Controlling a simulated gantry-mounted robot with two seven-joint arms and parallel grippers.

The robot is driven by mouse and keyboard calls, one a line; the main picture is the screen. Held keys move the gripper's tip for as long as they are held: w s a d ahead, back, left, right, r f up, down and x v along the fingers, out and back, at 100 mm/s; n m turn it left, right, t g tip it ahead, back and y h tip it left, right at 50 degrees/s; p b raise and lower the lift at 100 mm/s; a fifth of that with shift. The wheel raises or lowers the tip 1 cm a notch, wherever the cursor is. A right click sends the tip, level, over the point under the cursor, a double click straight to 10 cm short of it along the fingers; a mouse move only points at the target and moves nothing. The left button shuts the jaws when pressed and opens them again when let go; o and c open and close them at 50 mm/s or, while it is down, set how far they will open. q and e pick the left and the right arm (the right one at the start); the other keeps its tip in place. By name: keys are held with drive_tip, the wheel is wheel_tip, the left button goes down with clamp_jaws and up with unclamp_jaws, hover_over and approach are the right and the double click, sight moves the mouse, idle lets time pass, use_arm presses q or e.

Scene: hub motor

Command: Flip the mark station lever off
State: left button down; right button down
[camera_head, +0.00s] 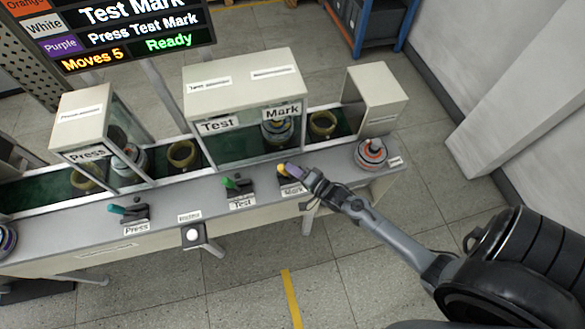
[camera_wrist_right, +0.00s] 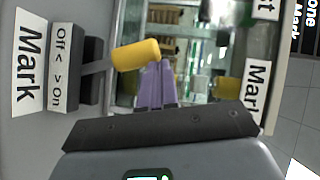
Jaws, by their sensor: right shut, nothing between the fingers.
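The Mark station lever has a yellow handle (camera_head: 282,170) on a dark base at the right of the bench front. In the right wrist view its yellow handle (camera_wrist_right: 136,54) leans slightly toward the "Off" end of the "Off/On" label (camera_wrist_right: 60,67). My right gripper (camera_head: 300,172) is just right of the handle in the head view. In the wrist view its purple fingers (camera_wrist_right: 155,84) are together and empty, right beside the handle's end; I cannot tell whether they touch it. My left gripper is not in view.
The green Test lever (camera_head: 232,183) and teal Press lever (camera_head: 116,209) stand to the left. A red-and-grey hub part (camera_head: 371,153) sits at the bench's right end. The Test/Mark housing (camera_head: 243,85) rises behind. The screen (camera_head: 130,30) reads "Press Test Mark", "Moves 5", "Ready".

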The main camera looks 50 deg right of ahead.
drive_tip(key=shift+r, duration=0.1)
idle(0.3)
drive_tip(key=s+d+r+p, duration=0.1)
drive_tip(key=s, duration=0.5)
drive_tip(key=s+d+r+p, duration=0.1)
drive_tip(key=s+d+r, duration=0.1)
drive_tip(key=s, duration=0.4)
drive_tip(key=shift+d, duration=0.25)
drive_tip(key=shift+s+r, duration=0.1)
